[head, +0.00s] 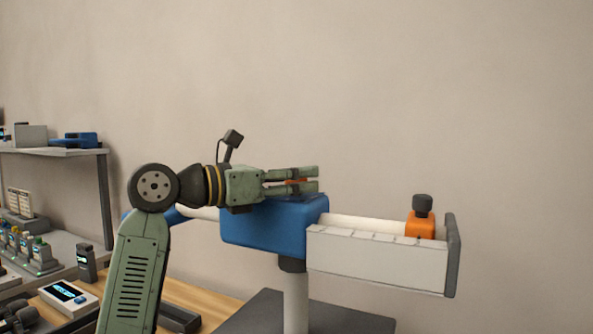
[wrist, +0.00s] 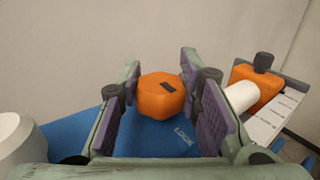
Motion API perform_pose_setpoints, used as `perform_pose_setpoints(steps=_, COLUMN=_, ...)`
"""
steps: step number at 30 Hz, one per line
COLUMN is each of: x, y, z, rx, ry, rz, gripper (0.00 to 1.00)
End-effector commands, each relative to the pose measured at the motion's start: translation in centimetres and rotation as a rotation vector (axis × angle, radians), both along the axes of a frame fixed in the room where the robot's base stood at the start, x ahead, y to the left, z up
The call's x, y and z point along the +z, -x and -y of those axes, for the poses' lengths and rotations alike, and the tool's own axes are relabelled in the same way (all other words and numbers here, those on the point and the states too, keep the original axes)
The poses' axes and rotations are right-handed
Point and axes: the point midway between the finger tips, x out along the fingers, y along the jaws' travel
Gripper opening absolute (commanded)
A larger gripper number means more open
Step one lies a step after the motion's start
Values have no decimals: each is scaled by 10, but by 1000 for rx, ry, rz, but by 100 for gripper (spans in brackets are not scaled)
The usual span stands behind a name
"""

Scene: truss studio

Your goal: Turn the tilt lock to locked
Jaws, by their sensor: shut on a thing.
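The tilt lock is an orange faceted knob (wrist: 160,98) on top of a blue housing (head: 262,223). A dark mark shows on the upper right of the knob's face in the wrist view. White lettering reading LOCK (wrist: 184,136) is on the blue surface, below and right of the knob. My gripper (head: 313,179) lies level above the housing, with its fingers on both sides of the knob and shut on it. In the head view only a thin strip of the orange knob (head: 297,181) shows between the fingers.
A white tube runs right from the housing (head: 362,222) to an orange block with a black knob (head: 420,222) and a dark end plate (head: 453,255). A pale scale panel (head: 375,258) hangs below. Shelves and a wooden bench with devices stand left. The wall behind is bare.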

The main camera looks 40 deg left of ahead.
Motion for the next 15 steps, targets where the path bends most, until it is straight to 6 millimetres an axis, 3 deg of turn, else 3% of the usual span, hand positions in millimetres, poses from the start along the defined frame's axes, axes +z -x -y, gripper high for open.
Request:
perform_pose_setpoints(steps=13, x=0, y=-1, z=0, rx=-7, ry=-1, rz=0, gripper=4)
perform_pose_setpoints(steps=14, x=0, y=-1, z=0, rx=-7, ry=-1, rz=0, gripper=33)
perform_pose_setpoints(steps=15, x=0, y=-1, z=0, rx=-7, ry=-1, rz=0, gripper=36)
